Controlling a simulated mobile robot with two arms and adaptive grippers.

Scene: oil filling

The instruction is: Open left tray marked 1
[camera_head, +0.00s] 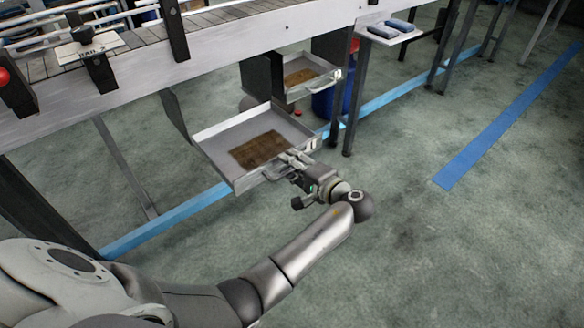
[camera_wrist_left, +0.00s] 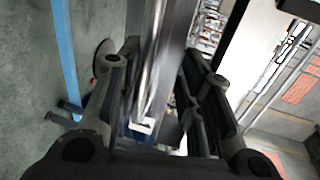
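The nearer metal tray (camera_head: 218,137) hangs under the conveyor on the left in the head view. It is pulled out, with a brown patch on its floor. A small white label (camera_head: 311,144) is on its front edge; I cannot read it surely. My left gripper (camera_head: 292,160) is at the tray's front handle. In the left wrist view the two fingers (camera_wrist_left: 160,60) stand apart, on either side of a bright metal bar (camera_wrist_left: 152,75). A gap shows beside the bar, and I see no clear grip on it. My right gripper is not in view.
A second tray (camera_head: 318,84) also stands out, further right, with a blue bin (camera_head: 325,100) behind it. The conveyor (camera_head: 225,35) runs above. A side shelf (camera_head: 387,36) holds small dark items. The floor (camera_head: 440,240) at right is clear.

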